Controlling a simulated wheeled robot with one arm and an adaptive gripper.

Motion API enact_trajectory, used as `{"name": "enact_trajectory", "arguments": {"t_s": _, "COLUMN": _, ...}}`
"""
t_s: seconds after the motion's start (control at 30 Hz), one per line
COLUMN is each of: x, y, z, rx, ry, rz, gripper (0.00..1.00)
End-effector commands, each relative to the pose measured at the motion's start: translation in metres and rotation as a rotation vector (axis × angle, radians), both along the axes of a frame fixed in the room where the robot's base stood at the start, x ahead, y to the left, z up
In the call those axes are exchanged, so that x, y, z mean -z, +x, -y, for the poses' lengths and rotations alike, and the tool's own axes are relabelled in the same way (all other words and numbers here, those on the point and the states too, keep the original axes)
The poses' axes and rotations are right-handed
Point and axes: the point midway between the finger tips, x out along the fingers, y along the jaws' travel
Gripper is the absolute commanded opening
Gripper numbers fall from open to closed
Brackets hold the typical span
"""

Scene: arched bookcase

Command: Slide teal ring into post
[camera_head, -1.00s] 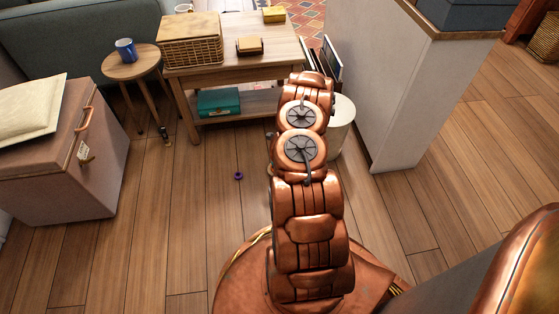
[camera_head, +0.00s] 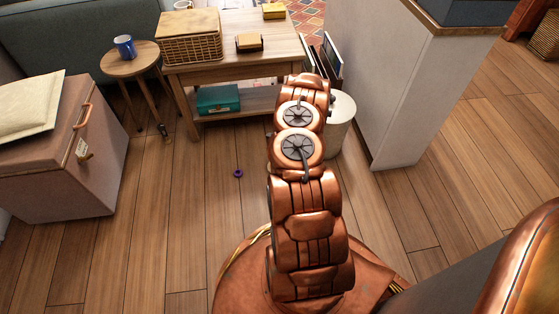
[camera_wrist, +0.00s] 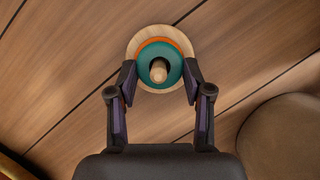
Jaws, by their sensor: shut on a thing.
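The teal ring (camera_wrist: 147,54) is between the fingertips of my gripper (camera_wrist: 160,80) in the wrist view, and the gripper is shut on it. The wooden post (camera_wrist: 159,71) shows through the ring's hole, its tip a little below the hole's middle. I cannot tell whether the ring is around the post or just above it. An orange ring (camera_wrist: 157,41) shows as a rim beneath the teal ring. The round pale wooden base (camera_wrist: 134,44) is under both, on the floor. In the head view my arm hides the gripper, post and teal ring.
A small purple ring (camera_head: 238,174) lies on the floor left of my arm. A pale round cylinder (camera_head: 341,125) stands right of the arm. A wooden table (camera_head: 240,61), a pink chest (camera_head: 62,181) and a white partition (camera_head: 386,100) surround the open plank floor.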

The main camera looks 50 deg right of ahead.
Motion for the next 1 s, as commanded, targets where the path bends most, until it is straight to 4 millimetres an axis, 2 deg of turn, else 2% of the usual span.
{"name": "enact_trajectory", "arguments": {"t_s": 0.03, "x": 0.001, "y": 0.000, "z": 0.000, "rx": 0.000, "ry": 0.000, "rz": 0.000, "gripper": 0.33}}
{"name": "enact_trajectory", "arguments": {"t_s": 0.07, "x": 0.001, "y": 0.000, "z": 0.000, "rx": 0.000, "ry": 0.000, "rz": 0.000, "gripper": 0.52}}
{"name": "enact_trajectory", "arguments": {"t_s": 0.33, "x": 0.001, "y": 0.000, "z": 0.000, "rx": 0.000, "ry": 0.001, "rz": 0.000, "gripper": 0.79}}
{"name": "enact_trajectory", "arguments": {"t_s": 0.73, "x": -0.002, "y": -0.001, "z": 0.000, "rx": 0.000, "ry": 0.001, "rz": 0.000, "gripper": 0.79}}
{"name": "enact_trajectory", "arguments": {"t_s": 1.0, "x": -0.027, "y": -0.009, "z": 0.004, "rx": 0.000, "ry": 0.000, "rz": 0.002, "gripper": 0.79}}
